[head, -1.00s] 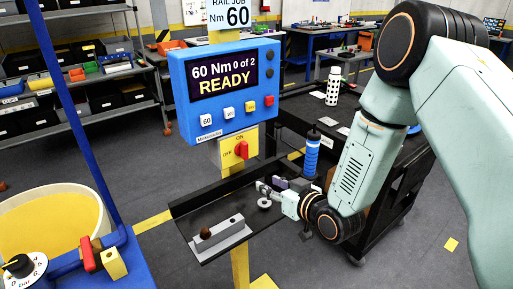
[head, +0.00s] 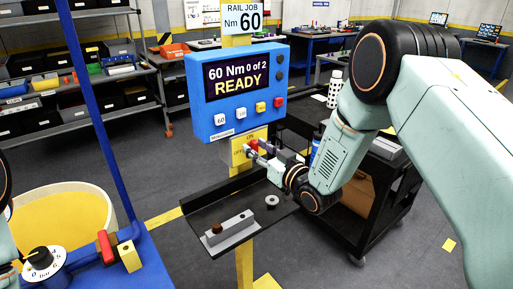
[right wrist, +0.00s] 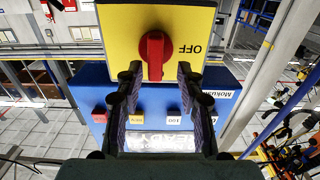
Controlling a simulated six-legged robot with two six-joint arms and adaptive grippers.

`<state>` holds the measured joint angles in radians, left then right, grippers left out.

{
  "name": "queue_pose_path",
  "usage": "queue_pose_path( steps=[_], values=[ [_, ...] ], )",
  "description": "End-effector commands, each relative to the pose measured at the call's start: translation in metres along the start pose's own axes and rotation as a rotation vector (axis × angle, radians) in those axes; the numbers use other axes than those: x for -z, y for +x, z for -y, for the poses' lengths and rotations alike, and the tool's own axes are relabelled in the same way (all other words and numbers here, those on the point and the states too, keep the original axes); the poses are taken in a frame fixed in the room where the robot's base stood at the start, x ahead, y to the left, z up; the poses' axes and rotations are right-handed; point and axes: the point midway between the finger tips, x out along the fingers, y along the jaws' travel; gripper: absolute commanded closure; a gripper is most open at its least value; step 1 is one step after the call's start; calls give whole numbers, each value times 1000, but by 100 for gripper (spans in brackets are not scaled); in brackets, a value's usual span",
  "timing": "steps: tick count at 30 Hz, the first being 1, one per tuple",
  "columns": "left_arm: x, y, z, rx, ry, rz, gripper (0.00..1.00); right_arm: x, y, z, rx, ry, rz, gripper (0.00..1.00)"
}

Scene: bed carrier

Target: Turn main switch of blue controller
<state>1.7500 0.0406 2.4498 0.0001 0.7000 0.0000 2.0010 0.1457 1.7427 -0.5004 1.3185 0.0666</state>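The blue controller (head: 238,90) hangs on a yellow post, its lit display reading "60 Nm 0 of 2 READY". Below it is a yellow switch plate (head: 238,152) marked ON and OFF, with the red main switch (head: 253,145). In the right wrist view, upside down, the red switch (right wrist: 155,56) stands upright in the picture beside the word OFF. My right gripper (head: 256,151) is in front of the plate. In the right wrist view its fingers (right wrist: 155,72) are apart, with the switch between and just beyond the tips. Contact is not visible. My left gripper is not in view.
A dark tray (head: 215,215) below the switch holds a grey block (head: 232,233) and a ring (head: 272,201). A black cart (head: 385,200) stands at right. A blue frame with a dial (head: 40,262) and a yellow-filled tub (head: 65,215) are at left.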

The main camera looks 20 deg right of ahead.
Motion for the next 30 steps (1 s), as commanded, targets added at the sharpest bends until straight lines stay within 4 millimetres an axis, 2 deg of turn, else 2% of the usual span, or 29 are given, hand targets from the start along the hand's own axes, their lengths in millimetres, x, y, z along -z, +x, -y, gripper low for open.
queue_pose_path(
  steps=[11,24,30],
  values=[
    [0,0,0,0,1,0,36,0,5,2,-3,1,0,62],
    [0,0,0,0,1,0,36,0,5,1,-4,1,1,99],
    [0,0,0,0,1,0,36,-1,4,1,-5,1,3,100]
  ],
)
